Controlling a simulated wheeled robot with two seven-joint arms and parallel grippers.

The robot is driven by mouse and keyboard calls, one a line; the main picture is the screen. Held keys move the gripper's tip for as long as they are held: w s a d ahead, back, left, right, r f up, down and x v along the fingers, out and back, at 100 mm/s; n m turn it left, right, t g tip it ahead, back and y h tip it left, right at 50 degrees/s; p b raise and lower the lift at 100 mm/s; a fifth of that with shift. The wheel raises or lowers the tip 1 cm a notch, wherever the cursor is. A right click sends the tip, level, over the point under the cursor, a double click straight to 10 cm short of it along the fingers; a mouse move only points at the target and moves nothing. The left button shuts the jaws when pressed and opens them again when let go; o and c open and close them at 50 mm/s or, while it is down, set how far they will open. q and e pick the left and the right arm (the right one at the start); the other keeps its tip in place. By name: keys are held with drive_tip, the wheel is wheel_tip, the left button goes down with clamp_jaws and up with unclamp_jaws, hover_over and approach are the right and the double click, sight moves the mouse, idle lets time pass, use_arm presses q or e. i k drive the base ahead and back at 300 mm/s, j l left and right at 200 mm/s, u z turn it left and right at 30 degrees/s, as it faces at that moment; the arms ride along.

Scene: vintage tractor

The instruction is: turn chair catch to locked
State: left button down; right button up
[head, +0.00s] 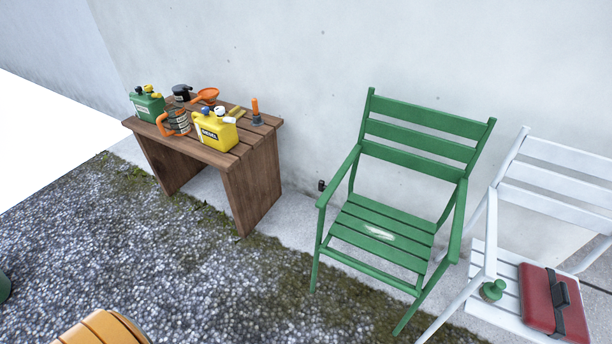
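A green slatted folding chair (418,148) stands open against the wall, right of the middle in the head view. A small dark knob-like part (321,185) shows at the front end of its left armrest; I cannot tell whether it is the catch or which way it is set. A white slatted chair (560,180) stands to its right, cut off by the picture's edge; no catch can be made out on it. Neither of my grippers is in view.
A wooden bench (256,184) holds a yellow can (214,130), a green can (146,106), an orange funnel (207,95) and other items. A red case (541,300) and a green object (492,290) rest on the white chair. Gravel (190,260) lies open in front.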

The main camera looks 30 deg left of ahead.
sight(323, 186)
drive_tip(key=j+z, duration=0.1)
drive_tip(key=j, duration=0.45)
drive_tip(key=j+z, duration=0.1)
drive_tip(key=j, duration=0.45)
drive_tip(key=k+j+z, duration=0.1)
drive_tip(key=j, duration=0.45)
drive_tip(key=j+z, duration=0.15)
drive_tip(key=j, duration=0.4)
drive_tip(key=k+j+z, duration=0.1)
drive_tip(key=j, duration=0.45)
drive_tip(key=k, duration=0.05)
